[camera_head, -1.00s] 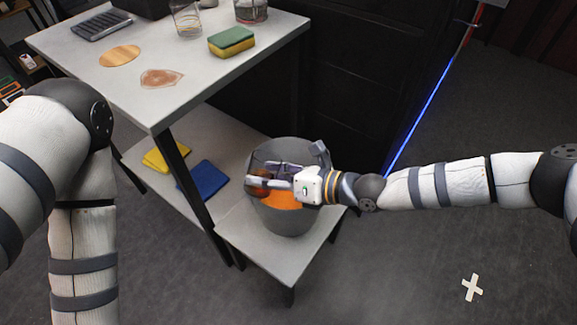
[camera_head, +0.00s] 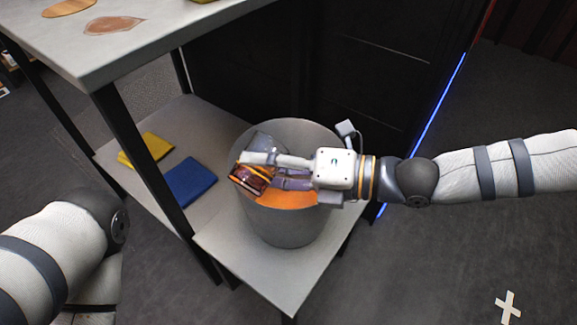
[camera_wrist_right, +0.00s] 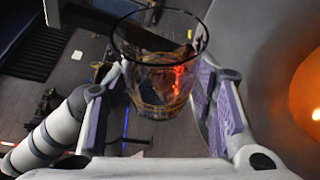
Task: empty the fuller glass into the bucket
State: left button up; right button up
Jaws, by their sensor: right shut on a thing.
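My right gripper (camera_head: 262,171) reaches in from the right over the mouth of the grey bucket (camera_head: 285,225). It is shut on a clear glass (camera_head: 249,180), which looks tilted and shows amber and dark tones. In the right wrist view the glass (camera_wrist_right: 158,75) sits between both fingers, with amber tint and red glints near its base; how much liquid is in it I cannot tell. Orange (camera_head: 285,198) shows inside the bucket. My left gripper is out of view; only its arm shows at the lower left. No other glass is in view now.
The bucket stands on a low grey shelf (camera_head: 240,258). A yellow cloth (camera_head: 146,150) and a blue cloth (camera_head: 190,183) lie to its left. The higher table (camera_head: 60,45) with a brown stain (camera_head: 113,25) is at the upper left. A dark cabinet (camera_head: 330,60) stands behind.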

jog(key=shift+r+b, duration=0.35)
jog(key=shift+b, duration=0.1)
jog(key=shift+w+r+m+y+b, duration=0.15)
jog(key=shift+m+y+b, duration=0.3)
jog(key=shift+b, duration=0.3)
jog(key=shift+w+d+f+m+b, duration=0.3)
jog(key=shift+f+m+b, duration=0.05)
jog(key=shift+b, duration=0.5)
jog(key=shift+w+d+f+m+b, duration=0.25)
jog(key=shift+w+m+b, duration=0.25)
jog(key=shift+b, duration=0.5)
jog(key=shift+s+r+y+p, duration=0.1)
jog(key=shift+r+y+p, duration=0.2)
jog(key=shift+r, duration=0.2)
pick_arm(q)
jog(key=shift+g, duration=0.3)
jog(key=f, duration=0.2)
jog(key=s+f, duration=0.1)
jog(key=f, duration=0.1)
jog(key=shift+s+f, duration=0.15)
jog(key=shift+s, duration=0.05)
pick_arm(e)
jog(key=shift+f, duration=0.1)
jog(key=shift+s, duration=0.1)
jog(key=shift+r+m, duration=0.2)
jog(key=shift+m, duration=0.4)
jog(key=shift+r+m+y, duration=0.15)
jog(key=shift+m+y, duration=0.2)
jog(key=shift+m, duration=0.05)
